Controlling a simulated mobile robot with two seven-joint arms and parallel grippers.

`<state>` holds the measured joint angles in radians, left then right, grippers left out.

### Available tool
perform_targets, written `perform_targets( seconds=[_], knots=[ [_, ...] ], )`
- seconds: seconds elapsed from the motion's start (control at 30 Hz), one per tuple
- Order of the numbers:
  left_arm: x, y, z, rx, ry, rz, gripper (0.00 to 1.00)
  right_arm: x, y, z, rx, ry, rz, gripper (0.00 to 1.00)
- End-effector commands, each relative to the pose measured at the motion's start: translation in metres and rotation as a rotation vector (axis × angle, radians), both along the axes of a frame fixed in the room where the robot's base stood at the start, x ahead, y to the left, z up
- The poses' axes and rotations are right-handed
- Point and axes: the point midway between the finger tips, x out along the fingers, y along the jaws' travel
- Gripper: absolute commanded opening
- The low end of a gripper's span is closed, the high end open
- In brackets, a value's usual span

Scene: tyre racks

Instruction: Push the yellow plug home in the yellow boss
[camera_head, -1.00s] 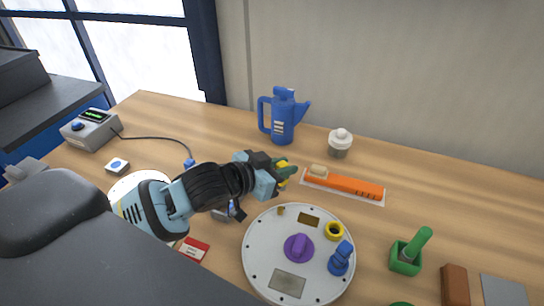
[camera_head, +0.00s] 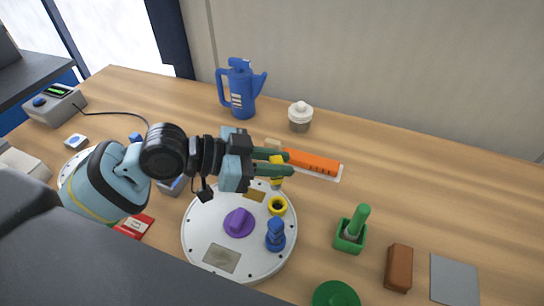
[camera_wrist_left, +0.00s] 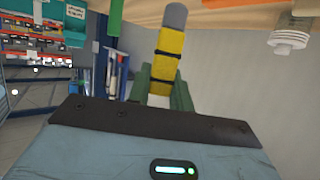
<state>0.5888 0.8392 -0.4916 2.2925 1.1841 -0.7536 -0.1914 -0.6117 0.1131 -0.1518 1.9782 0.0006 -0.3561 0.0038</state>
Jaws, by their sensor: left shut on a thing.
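My left gripper (camera_head: 284,164) is shut on the yellow plug (camera_head: 277,178). In the head view the plug hangs below the green fingers, just behind the yellow boss (camera_head: 277,206). The boss is a ring with a dark opening on the round white plate (camera_head: 206,246). The plug looks apart from the boss; its exact height is hard to tell. In the left wrist view the plug (camera_wrist_left: 170,56) shows dark bands and a grey end, held between the fingers (camera_wrist_left: 161,92). My right gripper is not in view.
On the plate are a purple knob (camera_head: 238,222) and a blue fitting (camera_head: 275,236) near the boss. An orange tool (camera_head: 315,163) lies behind the plate. A blue jug (camera_head: 242,92) and white-topped jar (camera_head: 300,116) stand further back. A green holder (camera_head: 352,232) is at right.

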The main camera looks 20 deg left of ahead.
Motion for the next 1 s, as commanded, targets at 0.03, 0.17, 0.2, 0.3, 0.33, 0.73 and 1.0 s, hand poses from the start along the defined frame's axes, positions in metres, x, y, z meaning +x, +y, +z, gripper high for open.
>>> perform_targets(
  seconds=[0.03, 0.17, 0.2, 0.3, 0.33, 0.73, 1.0],
  knots=[
    [-0.0011, -0.001, 0.0012, 0.002, -0.001, -0.011, 0.0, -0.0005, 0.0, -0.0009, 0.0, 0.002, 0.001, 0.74],
    [-0.0035, -0.0029, 0.0041, 0.001, 0.0, -0.03, 0.0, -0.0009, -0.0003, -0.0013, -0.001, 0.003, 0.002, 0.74],
    [-0.0039, -0.0031, 0.0045, 0.001, 0.0, -0.032, 0.0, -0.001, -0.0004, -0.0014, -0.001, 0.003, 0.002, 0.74],
    [-0.0044, -0.0035, 0.0049, 0.0, -0.001, -0.035, 0.0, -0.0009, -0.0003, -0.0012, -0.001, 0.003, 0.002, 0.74],
    [-0.0044, -0.0035, 0.0049, 0.0, -0.001, -0.035, 0.0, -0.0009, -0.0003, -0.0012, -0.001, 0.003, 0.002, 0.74],
    [-0.0043, -0.0033, 0.0057, -0.001, -0.001, -0.034, 0.0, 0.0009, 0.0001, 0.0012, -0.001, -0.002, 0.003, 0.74],
    [-0.0042, -0.0034, -0.0012, -0.002, 0.002, -0.034, 0.0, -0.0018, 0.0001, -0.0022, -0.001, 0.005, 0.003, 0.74]
  ],
)
